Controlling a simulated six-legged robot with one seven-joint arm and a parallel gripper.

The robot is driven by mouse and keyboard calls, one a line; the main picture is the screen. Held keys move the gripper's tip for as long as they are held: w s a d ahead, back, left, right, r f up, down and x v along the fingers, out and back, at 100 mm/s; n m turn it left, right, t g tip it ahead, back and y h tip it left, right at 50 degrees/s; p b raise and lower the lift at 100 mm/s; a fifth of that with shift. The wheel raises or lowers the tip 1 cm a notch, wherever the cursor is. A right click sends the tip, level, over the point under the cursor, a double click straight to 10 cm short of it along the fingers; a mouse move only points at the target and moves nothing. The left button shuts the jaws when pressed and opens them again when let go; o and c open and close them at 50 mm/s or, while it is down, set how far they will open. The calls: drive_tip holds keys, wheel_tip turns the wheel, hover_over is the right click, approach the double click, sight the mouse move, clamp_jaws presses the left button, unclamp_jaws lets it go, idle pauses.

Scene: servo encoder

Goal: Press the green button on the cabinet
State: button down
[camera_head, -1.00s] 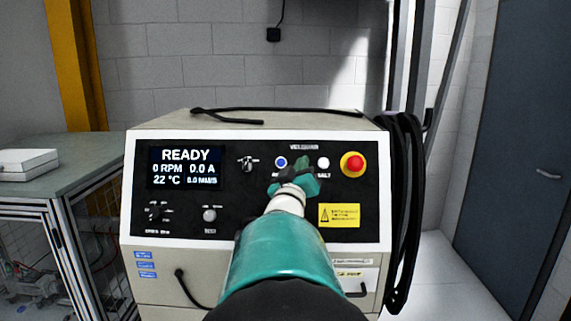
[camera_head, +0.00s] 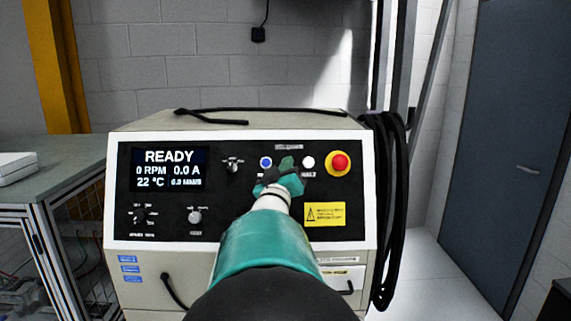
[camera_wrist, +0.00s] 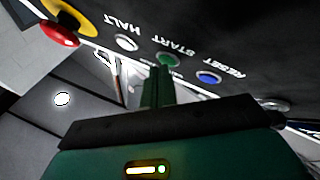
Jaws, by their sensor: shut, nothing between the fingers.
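The cabinet (camera_head: 230,258) faces me with a black front panel. In the wrist view, which shows the panel upside down, the green button (camera_wrist: 168,60) carries the label START, between the white HALT button (camera_wrist: 125,43) and the blue RESET button (camera_wrist: 208,77). My gripper (camera_wrist: 158,72) is shut and empty, its fingertips right at the green button's edge; I cannot tell whether they touch it.
A red emergency stop (camera_head: 340,162) on a yellow base is right of the white button. The display (camera_head: 169,169) reads READY, 0 RPM. Black cables (camera_head: 390,210) hang at the cabinet's right side. A grey bench (camera_head: 60,165) stands at left, a blue door (camera_head: 520,130) at right.

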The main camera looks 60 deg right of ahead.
idle(0.3)
drive_tip(key=shift+s+a+r, duration=0.2)
drive_tip(key=shift+a, duration=0.2)
drive_tip(key=s+a+r, duration=0.2)
drive_tip(key=a, duration=0.2)
drive_tip(key=shift+s+a+r, duration=0.25)
drive_tip(key=shift+a+r, duration=0.05)
drive_tip(key=shift+a, duration=0.1)
idle(0.8)
